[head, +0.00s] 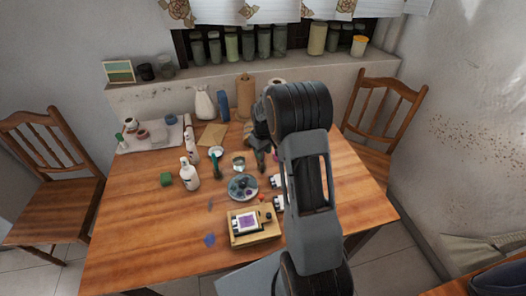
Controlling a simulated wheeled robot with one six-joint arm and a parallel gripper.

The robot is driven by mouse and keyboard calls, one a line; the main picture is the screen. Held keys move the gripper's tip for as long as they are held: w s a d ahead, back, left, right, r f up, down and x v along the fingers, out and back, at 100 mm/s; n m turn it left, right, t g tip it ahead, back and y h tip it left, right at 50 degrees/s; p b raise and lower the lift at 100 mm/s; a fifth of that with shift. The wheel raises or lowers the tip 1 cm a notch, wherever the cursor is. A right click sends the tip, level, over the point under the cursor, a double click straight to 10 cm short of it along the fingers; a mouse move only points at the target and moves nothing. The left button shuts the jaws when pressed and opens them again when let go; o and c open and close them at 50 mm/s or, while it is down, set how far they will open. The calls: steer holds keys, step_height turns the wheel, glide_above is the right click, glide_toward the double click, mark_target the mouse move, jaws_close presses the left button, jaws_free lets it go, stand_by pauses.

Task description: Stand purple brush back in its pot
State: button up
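I cannot make out a purple brush for certain in the head view; it may be too small or hidden behind my arm. A small glass jar (238,161) stands near the middle of the wooden table (130,225), and a pale cup with something dark green in it (216,153) is just left of it. I cannot tell which of these, if either, is the brush's pot. My gripper (261,158) is a dark shape just right of the jar, above the table. My arm partly covers it, so its fingers and anything between them are unclear.
A round paint palette (242,187) lies in front of the jar. A wooden block with a purple-patterned card (246,224) sits nearer. Chairs (50,175) flank the table. The table's front left is clear.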

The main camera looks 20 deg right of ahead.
steer(key=shift+o, duration=0.5)
step_height(320, 180, up, 12)
steer(key=p, duration=0.8)
steer(key=shift+r, duration=0.1)
steer(key=s+a+r+m+t, duration=0.2)
steer(key=s+a+r, duration=0.5)
steer(key=s+r, duration=0.45)
steer(key=s+a+r+m+t, duration=0.1)
steer(key=s+a+r+t, duration=0.1)
steer(key=s, duration=0.8)
steer(key=shift+a+r+m+t, duration=0.3)
steer(key=shift+a+r+m, duration=0.1)
steer(key=shift+a+r, duration=0.5)
steer(key=shift+s, duration=0.1)
